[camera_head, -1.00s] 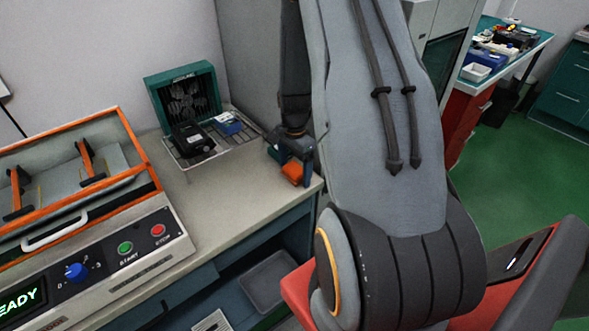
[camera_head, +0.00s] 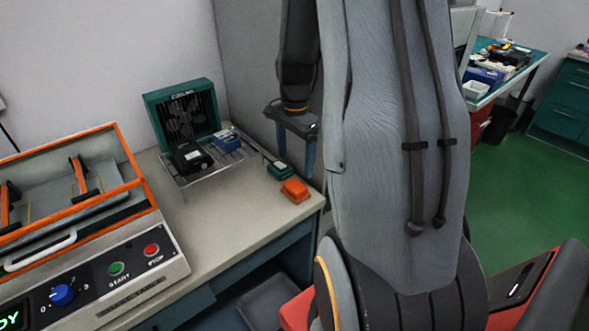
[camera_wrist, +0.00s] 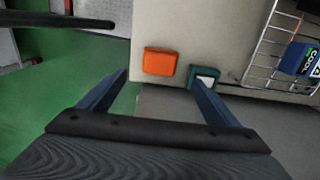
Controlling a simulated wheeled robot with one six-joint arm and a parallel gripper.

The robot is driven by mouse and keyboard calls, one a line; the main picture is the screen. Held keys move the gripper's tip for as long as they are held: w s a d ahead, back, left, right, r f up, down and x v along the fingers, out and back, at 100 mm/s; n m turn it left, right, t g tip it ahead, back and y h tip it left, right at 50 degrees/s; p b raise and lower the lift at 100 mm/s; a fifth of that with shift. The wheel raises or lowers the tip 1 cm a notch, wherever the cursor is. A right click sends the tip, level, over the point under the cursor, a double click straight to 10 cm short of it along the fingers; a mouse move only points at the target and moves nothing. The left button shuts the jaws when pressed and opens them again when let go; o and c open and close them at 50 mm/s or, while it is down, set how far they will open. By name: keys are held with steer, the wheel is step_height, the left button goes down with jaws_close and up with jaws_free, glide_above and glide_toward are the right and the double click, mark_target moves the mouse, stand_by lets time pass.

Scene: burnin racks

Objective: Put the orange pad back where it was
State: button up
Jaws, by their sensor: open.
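The orange pad (camera_head: 294,190) lies flat on the grey bench top, close to the bench's right front corner. In the wrist view the orange pad (camera_wrist: 160,61) lies near the bench edge, ahead of the fingers. My gripper (camera_head: 295,150) is open and empty, raised above the bench behind the pad. In the wrist view its two blue fingers (camera_wrist: 160,82) are spread apart, and neither touches the pad. A dark green block (camera_head: 279,170) with a pale top sits just behind the pad, with a small gap between them. It also shows in the wrist view (camera_wrist: 205,76), partly behind the right finger.
A wire rack (camera_head: 181,179) with a black item (camera_head: 190,157) and a blue item (camera_head: 227,141) stands by a green fan unit (camera_head: 160,118). The bench between machine and pad is clear.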

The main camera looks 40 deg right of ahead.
steer(key=s+a+r+n, duration=0.1)
steer(key=s+a+n, duration=0.2)
steer(key=a+n, duration=0.2)
steer(key=s+a+r+n+t, duration=0.1)
steer(key=s+a+n, duration=0.3)
steer(key=a, duration=0.5)
steer(key=s+a+r+n, duration=0.3)
steer(key=a+n, duration=0.4)
steer(key=n, duration=0.1)
steer(key=shift+s+a, duration=0.2)
steer(key=shift+s, duration=0.15)
steer(key=shift+f, duration=0.3)
